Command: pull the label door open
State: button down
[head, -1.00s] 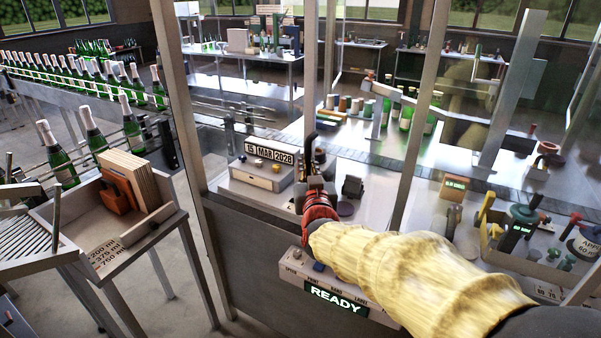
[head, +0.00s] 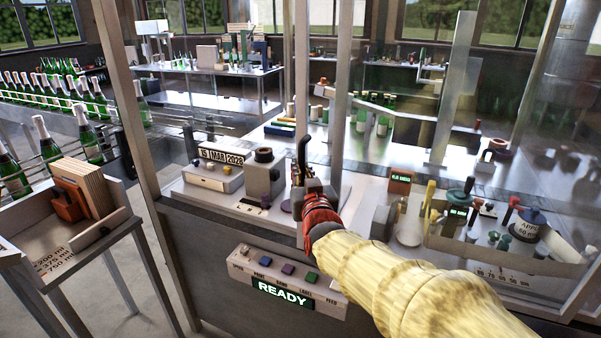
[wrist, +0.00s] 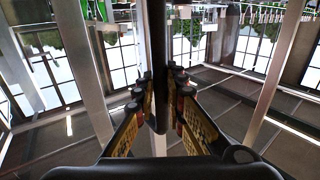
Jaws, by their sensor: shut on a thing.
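My gripper (head: 304,172) is at the end of my yellow-sleeved arm, at the clear guard front of the labelling machine. In the wrist view, the two dark fingers with yellow-and-black sides (wrist: 158,90) are closed from both sides on a dark upright bar, the door handle (wrist: 157,40). The label door's clear panel is hard to make out in the head view; metal uprights (head: 342,100) stand beside and behind my gripper. I cannot tell exactly which edges belong to the door. My gripper hides much of the handle.
A date box (head: 213,170) and a grey block (head: 264,174) stand left of my gripper. A READY panel (head: 285,282) is below.

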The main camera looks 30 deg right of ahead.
jog(key=c, duration=2.1)
grip_release()
jog(key=v, duration=1.2)
